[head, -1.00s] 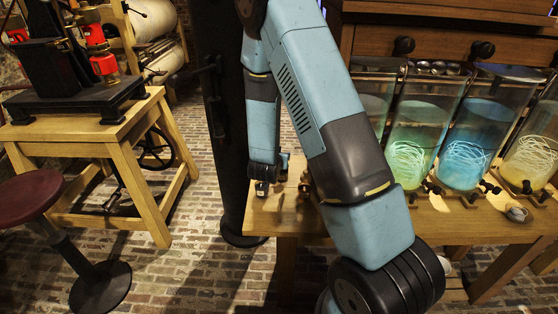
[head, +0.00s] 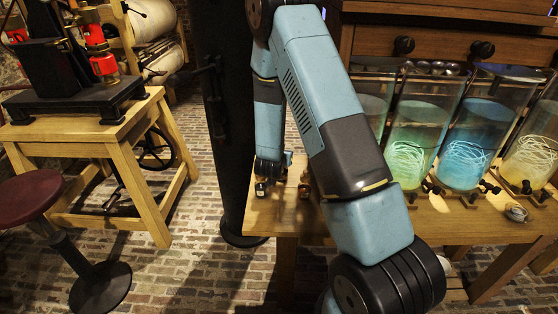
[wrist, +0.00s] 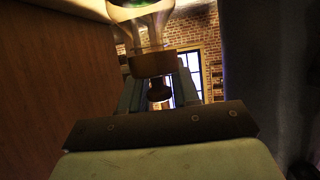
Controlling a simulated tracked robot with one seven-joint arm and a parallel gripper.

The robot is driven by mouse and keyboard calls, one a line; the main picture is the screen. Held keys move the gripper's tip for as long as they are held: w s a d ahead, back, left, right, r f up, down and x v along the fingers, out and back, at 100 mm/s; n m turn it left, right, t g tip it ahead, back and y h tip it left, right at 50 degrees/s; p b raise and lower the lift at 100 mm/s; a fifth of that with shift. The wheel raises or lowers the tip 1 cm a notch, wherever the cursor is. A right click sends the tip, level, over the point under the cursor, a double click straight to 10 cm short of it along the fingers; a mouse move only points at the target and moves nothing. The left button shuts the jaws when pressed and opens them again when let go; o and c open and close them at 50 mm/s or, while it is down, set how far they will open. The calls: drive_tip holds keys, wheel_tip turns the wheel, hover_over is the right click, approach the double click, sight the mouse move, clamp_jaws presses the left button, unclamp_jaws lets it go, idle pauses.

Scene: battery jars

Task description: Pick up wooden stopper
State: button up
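My gripper (head: 270,172) is low over the left end of the wooden table in the head view, its fingertips small and partly hidden. In the wrist view its two fingers (wrist: 158,92) stand apart, with background showing between them. A brown, wood-like stopper (wrist: 153,64) shows at the fingers, below a clear glass vessel (wrist: 140,22). A darker round knob (wrist: 158,91) shows between the fingers, and I see no clear contact. Which of these is the wooden stopper is not certain. In the head view a small dark object (head: 261,188) sits just below the gripper.
A small brown object (head: 304,190) stands close right of the gripper, partly hidden by my arm. Glass jars with glowing green (head: 411,140), blue (head: 467,140) and yellow (head: 530,155) liquid stand to the right. A dark post (head: 232,120) rises beside the table's left end.

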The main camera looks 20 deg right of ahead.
drive_tip(key=shift+s+f, duration=0.1)
clamp_jaws()
